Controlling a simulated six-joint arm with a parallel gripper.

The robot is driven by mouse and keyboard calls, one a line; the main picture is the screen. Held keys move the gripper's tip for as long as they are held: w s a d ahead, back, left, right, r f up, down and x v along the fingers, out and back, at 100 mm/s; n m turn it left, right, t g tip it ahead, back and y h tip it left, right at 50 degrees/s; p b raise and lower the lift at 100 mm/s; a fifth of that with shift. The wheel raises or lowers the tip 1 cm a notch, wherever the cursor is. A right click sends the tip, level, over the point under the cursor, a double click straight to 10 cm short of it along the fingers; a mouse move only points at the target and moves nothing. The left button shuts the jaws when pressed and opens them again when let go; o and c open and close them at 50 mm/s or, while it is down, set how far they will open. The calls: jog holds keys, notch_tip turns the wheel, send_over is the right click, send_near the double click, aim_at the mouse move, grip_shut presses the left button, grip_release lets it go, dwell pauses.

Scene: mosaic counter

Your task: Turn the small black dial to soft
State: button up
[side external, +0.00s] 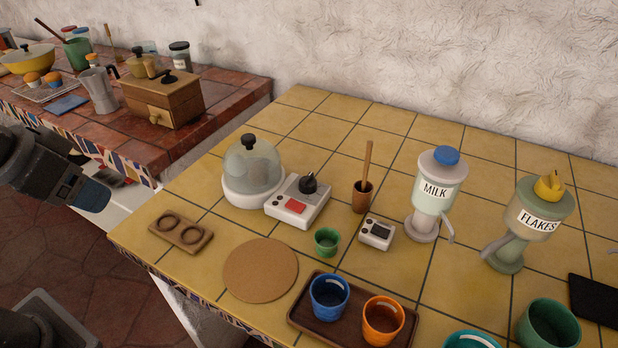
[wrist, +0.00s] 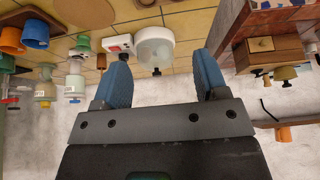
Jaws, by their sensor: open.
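The small black dial (side external: 309,184) sits on top of a white control box (side external: 288,211) with a red button, right beside a domed cooker (side external: 252,172). Any markings around the dial are too small to read. In the wrist view, which is upside down, the white box (wrist: 114,42) and the white cooker (wrist: 155,46) show between and beside my fingers. My gripper (side external: 94,195) is at the left of the side view, off the yellow counter's left edge and well apart from the dial. Its two blue fingers (wrist: 161,56) are open with nothing between them.
A two-hole wooden holder (side external: 181,231) and a round cork mat (side external: 261,270) lie on the near left. A green cup (side external: 326,241), a small white device with a screen (side external: 377,232), a wooden pestle cup (side external: 362,198) and a milk dispenser (side external: 437,190) stand to the right.

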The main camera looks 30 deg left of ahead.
jog(key=w+d+r+n+g, duration=0.1)
jog(key=w+r, duration=0.2)
jog(key=w, duration=0.2)
jog(key=w+d+r+n, duration=0.2)
jog(key=w, duration=0.2)
jog(key=n+g, duration=0.4)
jog(key=n, duration=0.4)
send_over(307, 177)
notch_tip(307, 177, down, 8)
notch_tip(307, 177, down, 13)
jog(key=shift+f, duration=0.15)
jog(key=c, duration=0.9)
